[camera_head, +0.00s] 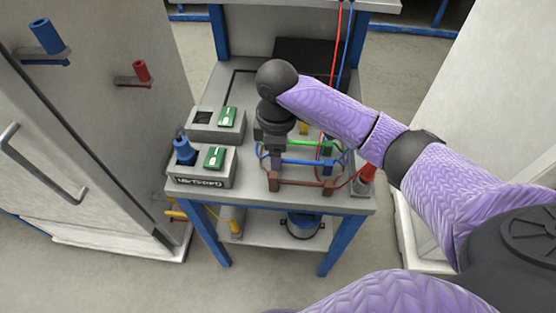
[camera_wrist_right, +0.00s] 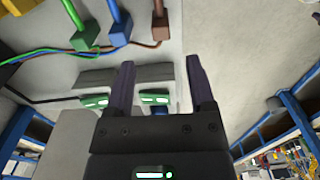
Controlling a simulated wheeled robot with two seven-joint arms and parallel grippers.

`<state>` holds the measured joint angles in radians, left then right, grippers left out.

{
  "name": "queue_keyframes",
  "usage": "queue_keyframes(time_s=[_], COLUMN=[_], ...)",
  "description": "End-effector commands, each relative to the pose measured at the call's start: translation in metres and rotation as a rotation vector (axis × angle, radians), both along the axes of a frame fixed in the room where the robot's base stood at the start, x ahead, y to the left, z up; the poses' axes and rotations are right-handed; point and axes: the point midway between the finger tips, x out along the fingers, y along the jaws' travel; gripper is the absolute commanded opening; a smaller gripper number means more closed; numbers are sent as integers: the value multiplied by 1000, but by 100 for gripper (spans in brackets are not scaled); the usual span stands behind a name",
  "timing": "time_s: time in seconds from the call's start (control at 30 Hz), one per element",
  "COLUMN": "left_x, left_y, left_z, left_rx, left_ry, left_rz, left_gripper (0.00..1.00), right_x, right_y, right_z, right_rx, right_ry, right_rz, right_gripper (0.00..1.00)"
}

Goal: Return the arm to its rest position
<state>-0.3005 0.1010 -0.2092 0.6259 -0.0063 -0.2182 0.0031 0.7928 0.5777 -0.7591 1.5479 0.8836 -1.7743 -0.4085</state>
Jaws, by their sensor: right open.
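My right arm (camera_head: 330,115), in purple sleeves, reaches in from the right over the workbench, bent at a black joint. My right gripper (camera_head: 272,135) is dark, above the bench beside the grey boxes; its fingers are hard to make out in the head view. In the wrist view the right gripper (camera_wrist_right: 160,65) has its two fingers spread with nothing held between them. Beyond them show two green switches (camera_wrist_right: 155,99). My left gripper is not in view.
The workbench (camera_head: 340,203) carries two grey boxes (camera_head: 205,180) with green switches, a blue plug (camera_head: 184,150) in the front box, colored cable connectors (camera_head: 300,183) and a red plug (camera_head: 366,177). A cabinet (camera_head: 90,120) stands left, with blue and red plugs on holders.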

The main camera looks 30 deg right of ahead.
Motion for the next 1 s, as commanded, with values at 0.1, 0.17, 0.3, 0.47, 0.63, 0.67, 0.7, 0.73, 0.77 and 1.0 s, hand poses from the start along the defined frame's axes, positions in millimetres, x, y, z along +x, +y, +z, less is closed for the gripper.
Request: queue_keyframes(time_s=[0.1, 0.17, 0.3, 0.47, 0.63, 0.67, 0.7, 0.73, 0.77, 1.0], left_x=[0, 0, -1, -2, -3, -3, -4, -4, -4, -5], left_y=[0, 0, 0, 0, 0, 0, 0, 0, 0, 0], left_z=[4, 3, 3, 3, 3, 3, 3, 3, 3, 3], left_rx=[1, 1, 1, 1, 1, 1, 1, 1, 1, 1], left_ry=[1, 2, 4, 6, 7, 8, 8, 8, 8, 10], left_rz=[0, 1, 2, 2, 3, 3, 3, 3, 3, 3], left_gripper=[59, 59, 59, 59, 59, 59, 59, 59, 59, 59], right_x=[0, 0, 0, 0, -14, -22, -36, -48, -59, -126], right_y=[0, 0, 0, 0, 16, 25, 38, 48, 57, 74], right_z=[10, 10, 10, 9, -7, -15, -27, -35, -42, -60], right_rx=[1, 0, 0, 0, 26, 44, 74, 100, 126, 235], right_ry=[1, 1, 2, 1, -7, -13, -25, -39, -53, -142], right_rz=[1, 0, 0, 0, 3, -1, -15, -35, -64, -366], right_gripper=[70, 70, 70, 70, 70, 70, 70, 70, 70, 70])
